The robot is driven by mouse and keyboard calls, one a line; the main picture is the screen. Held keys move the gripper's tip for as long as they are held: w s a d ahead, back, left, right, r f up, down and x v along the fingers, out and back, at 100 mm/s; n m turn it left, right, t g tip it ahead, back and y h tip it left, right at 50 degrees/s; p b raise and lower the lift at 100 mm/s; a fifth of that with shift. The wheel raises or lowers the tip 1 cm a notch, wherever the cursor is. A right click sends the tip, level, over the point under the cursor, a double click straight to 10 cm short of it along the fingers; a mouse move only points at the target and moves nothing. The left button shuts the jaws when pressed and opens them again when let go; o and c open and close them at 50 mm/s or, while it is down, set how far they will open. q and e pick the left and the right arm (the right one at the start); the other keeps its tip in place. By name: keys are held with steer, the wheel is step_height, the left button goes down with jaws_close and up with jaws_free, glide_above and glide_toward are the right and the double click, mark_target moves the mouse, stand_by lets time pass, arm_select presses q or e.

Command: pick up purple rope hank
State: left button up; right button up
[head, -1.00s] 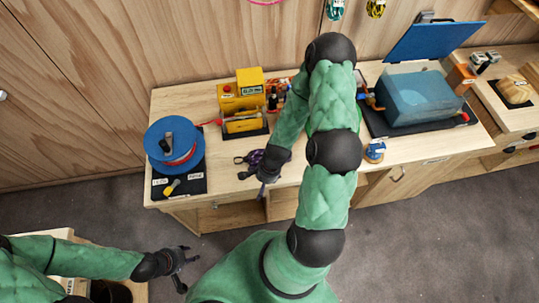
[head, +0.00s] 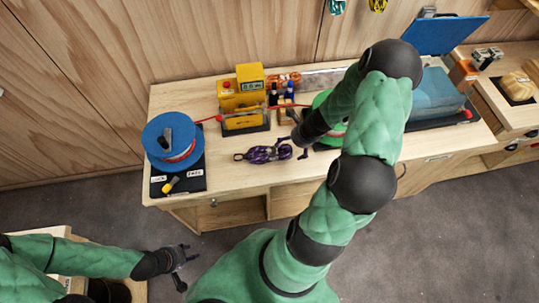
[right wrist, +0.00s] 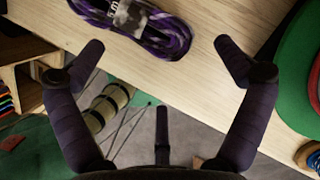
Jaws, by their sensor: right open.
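The purple rope hank (head: 264,154) lies on the wooden bench top near its front edge, with a printed band around its middle. In the right wrist view the hank (right wrist: 135,25) is at the top, beyond the fingertips and left of centre. My right gripper (head: 300,146) is just right of the hank in the head view, apart from it. Its fingers (right wrist: 160,62) are spread wide with nothing between them. My left gripper (head: 180,262) is low at the left, away from the bench, with its fingers apart and nothing seen between them.
A blue spool (head: 171,142) stands on a black mat at the bench's left end. A yellow machine (head: 243,105) stands behind the hank. A green round spool (head: 328,118) is partly hidden behind my right arm. Bare bench top (head: 225,172) lies left of the hank.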

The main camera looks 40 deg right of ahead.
mark_target(285, 150)
steer(key=shift+d+b+x, duration=0.15)
steer(key=shift+b+x, duration=0.35)
steer(key=shift+x, duration=1.05)
steer(key=shift+d+b+x, duration=0.15)
steer(key=shift+b+x, duration=0.3)
steer(key=shift+x, duration=1.15)
steer(key=shift+w, duration=0.15)
steer(key=c, duration=1.4)
